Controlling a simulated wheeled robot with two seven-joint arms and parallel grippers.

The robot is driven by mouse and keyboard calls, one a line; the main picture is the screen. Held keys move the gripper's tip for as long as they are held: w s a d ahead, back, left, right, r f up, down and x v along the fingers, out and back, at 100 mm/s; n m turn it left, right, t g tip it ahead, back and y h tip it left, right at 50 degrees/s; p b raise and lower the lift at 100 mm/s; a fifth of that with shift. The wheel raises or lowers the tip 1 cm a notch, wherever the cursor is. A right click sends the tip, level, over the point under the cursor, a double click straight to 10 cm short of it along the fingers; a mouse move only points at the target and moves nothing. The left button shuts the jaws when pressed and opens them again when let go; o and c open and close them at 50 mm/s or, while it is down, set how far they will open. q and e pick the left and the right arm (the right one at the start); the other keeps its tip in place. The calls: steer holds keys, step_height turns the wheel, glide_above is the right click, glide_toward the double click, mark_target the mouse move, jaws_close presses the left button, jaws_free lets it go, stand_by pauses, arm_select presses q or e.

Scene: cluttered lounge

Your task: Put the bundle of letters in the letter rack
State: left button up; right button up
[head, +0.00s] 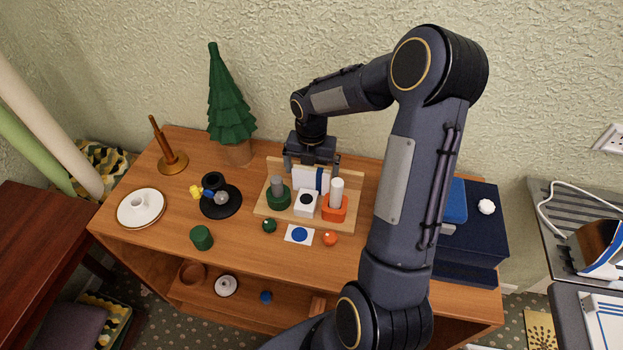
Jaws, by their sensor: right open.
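The bundle of letters (308,178), white with a dark blue band, stands upright at the back of a wooden stand on the cabinet top. This stand, with a low back board (350,172), looks like the letter rack, but its slots are hidden. My right gripper (312,166) points down directly above the bundle, open, with its fingers around or just beside the bundle's top. Whether the fingers touch it cannot be told. The bundle's lower part is hidden behind a white cube. My left gripper is not in view.
A tree (230,105) stands left; a dark blue box (485,230) is right.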

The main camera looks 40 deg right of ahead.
step_height(320, 180, up, 6)
steer(key=shift+r, duration=0.25)
steer(key=s+a+r+m+t+y, duration=0.1)
steer(key=s+a+r+m+t, duration=0.2)
steer(key=s+a+r+m, duration=0.75)
steer(key=s+a+f+m+t+y, duration=0.1)
steer(key=s+a+m, duration=0.1)
steer(key=s+m, duration=0.3)
steer(key=s+a+f+m+t+y, duration=0.1)
steer(key=s+a+f+m, duration=0.1)
steer(key=m, duration=1)
steer(key=s+a, duration=0.1)
steer(key=s, duration=0.1)
steer(key=shift+s+a+t+y, duration=0.3)
steer(key=shift+s+a+y, duration=0.05)
steer(key=shift+y, duration=0.05)
